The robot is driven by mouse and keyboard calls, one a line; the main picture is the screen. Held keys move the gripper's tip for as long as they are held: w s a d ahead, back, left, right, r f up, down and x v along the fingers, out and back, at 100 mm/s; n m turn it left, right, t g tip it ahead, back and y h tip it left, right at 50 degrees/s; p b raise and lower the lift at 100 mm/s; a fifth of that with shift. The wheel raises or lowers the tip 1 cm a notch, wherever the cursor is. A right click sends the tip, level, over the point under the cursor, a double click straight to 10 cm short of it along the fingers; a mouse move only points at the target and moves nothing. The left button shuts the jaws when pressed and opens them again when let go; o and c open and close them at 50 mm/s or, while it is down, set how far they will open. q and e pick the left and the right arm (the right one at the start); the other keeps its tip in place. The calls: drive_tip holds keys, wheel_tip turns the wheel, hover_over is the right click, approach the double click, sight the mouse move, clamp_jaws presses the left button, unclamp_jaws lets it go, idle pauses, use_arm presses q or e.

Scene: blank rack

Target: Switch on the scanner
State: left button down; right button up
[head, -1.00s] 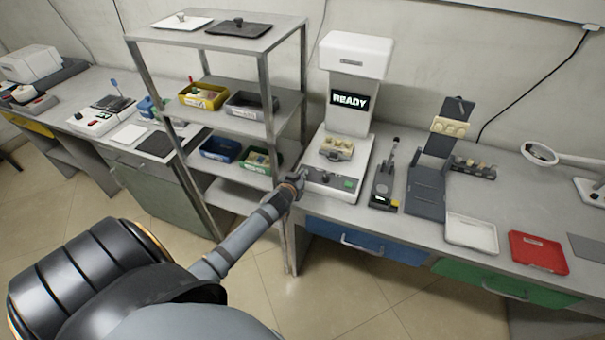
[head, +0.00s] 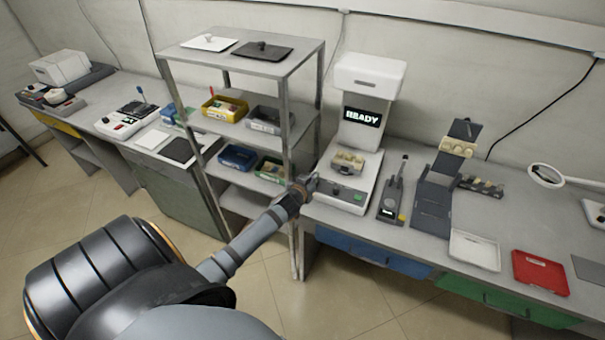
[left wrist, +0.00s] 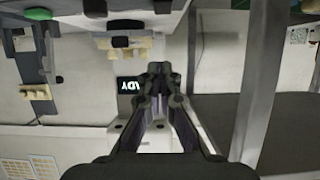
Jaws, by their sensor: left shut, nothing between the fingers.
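The scanner (head: 367,82) is a white machine on the grey bench, with a lit display reading READY (head: 362,116). Part of that display also shows in the left wrist view (left wrist: 125,86), behind the fingers. Its front panel has a dark knob (head: 335,188) and a green button (head: 358,197). A beige part (head: 347,160) sits on its bed. My left gripper (head: 313,179) is at the scanner's front left corner, beside the shelf post. It is shut and empty, fingertips together in the left wrist view (left wrist: 158,70). Contact with the scanner cannot be told. My right gripper is out of view.
A metal shelf rack (head: 291,150) stands close left of the gripper, holding a yellow bin (head: 224,110) and other bins. Right of the scanner are a handheld device (head: 393,198), a dark stand (head: 434,200), a white tray (head: 475,250) and a red tray (head: 540,272).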

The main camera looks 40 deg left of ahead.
use_arm(q)
drive_tip(key=s+d+b, duration=0.1)
drive_tip(key=s+d, duration=0.1)
drive_tip(key=s, duration=0.7)
drive_tip(key=shift+b, duration=0.35)
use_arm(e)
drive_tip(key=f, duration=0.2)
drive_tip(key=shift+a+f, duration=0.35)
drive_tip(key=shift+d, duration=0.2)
